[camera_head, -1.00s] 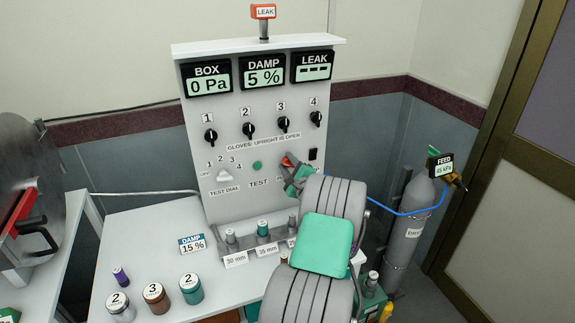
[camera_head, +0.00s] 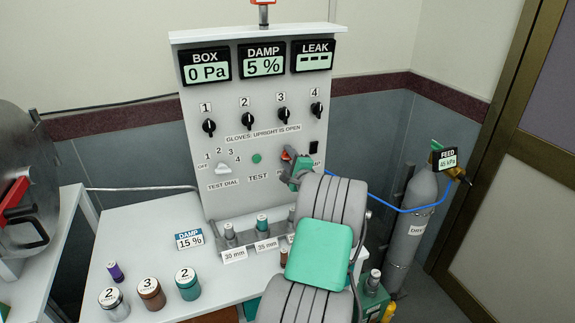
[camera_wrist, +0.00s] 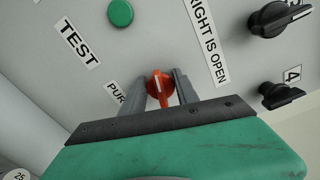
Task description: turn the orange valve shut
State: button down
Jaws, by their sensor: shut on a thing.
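The orange valve (camera_wrist: 159,87) is a small knob with a pale pointer line on the grey panel, beside the partly covered word that begins "PUR". In the wrist view my gripper (camera_wrist: 161,92) has one finger on each side of it, and the jaws are shut on it. In the head view only a small bit of the valve (camera_head: 286,154) shows past my gripper (camera_head: 296,165). My arm hides the panel's lower right. The pointer line is too small to read its setting surely.
A green TEST button (camera_wrist: 120,12) and black glove knobs (camera_wrist: 281,18) sit close to my gripper. Below the panel, a rack (camera_head: 234,243) holds plugs, and several lidded jars (camera_head: 188,285) stand on the white bench. A blue hose (camera_head: 405,210) runs to a grey cylinder (camera_head: 410,215) at right.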

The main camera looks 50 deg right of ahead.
jog(key=n+b, duration=0.2)
jog(key=b, duration=0.1)
jog(key=shift+f, duration=0.3)
jog(key=shift+r+n+b, duration=0.1)
jog(key=shift+n+b, duration=0.35)
jog(key=shift+n, duration=0.05)
jog(key=c, duration=1)
grip_release()
jog(key=shift+r, duration=0.15)
jog(key=shift+o, duration=0.2)
jog(key=shift+s, duration=0.1)
jog(key=b+v, duration=0.1)
jog(key=v, duration=0.6)
jog(key=shift+s+a+b, duration=0.25)
jog(key=shift+b, duration=0.15)
